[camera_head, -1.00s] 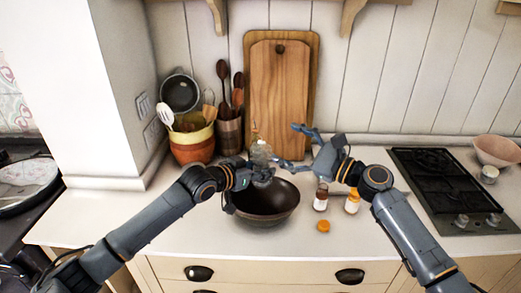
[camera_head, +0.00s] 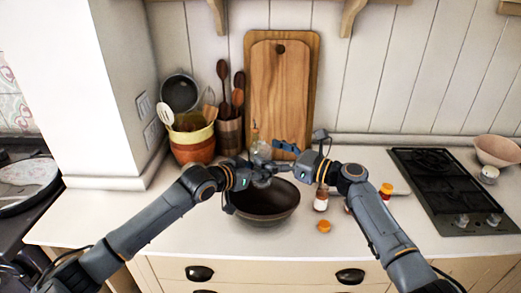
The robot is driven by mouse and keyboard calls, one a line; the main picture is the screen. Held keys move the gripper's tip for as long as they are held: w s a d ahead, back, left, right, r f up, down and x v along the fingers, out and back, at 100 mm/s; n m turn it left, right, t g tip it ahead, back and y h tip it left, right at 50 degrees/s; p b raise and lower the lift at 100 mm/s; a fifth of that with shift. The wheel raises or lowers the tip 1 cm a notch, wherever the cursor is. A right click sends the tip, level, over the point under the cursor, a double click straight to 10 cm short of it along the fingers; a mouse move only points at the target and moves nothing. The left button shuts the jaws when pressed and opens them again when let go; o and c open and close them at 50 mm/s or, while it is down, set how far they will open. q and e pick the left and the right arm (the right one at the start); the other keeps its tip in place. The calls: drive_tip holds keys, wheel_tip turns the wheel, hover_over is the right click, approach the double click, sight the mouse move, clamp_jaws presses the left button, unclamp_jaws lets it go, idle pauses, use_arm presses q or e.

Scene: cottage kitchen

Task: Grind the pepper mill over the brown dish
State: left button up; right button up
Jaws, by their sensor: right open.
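The brown dish (camera_head: 266,212) is a dark round bowl on the counter in front of the cutting boards. My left gripper (camera_head: 262,172) is over its back rim, around a pale, glassy upright thing that looks like the pepper mill (camera_head: 260,149). Its fingers hide the lower part of the mill. My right gripper (camera_head: 303,146) is open and empty, just right of the mill and above the dish's right rear side. Its fingers point left, apart from the mill as far as I can see.
An orange-capped jar (camera_head: 386,189) is partly behind my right arm. Utensil crocks (camera_head: 193,145) stand at back left, a black hob (camera_head: 446,188) at right. The front counter is clear.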

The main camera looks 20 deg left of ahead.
sight(268, 155)
drive_tip(key=shift+x, duration=1.55)
drive_tip(key=c, duration=1.2)
drive_tip(key=shift+s+a+f+m+t, duration=0.1)
drive_tip(key=shift+a+f+m+t, duration=0.15)
drive_tip(key=shift+t, duration=0.25)
drive_tip(key=shift+d+r+m+t+h, duration=0.15)
drive_tip(key=shift+m+t+h, duration=0.55)
drive_tip(key=shift+m+t, duration=0.55)
drive_tip(key=shift+d+f+m+t+h, duration=0.1)
drive_tip(key=shift+m+t+h, duration=0.7)
drive_tip(key=shift+t, duration=0.75)
drive_tip(key=shift+r, duration=0.1)
drive_tip(key=o, duration=1.2)
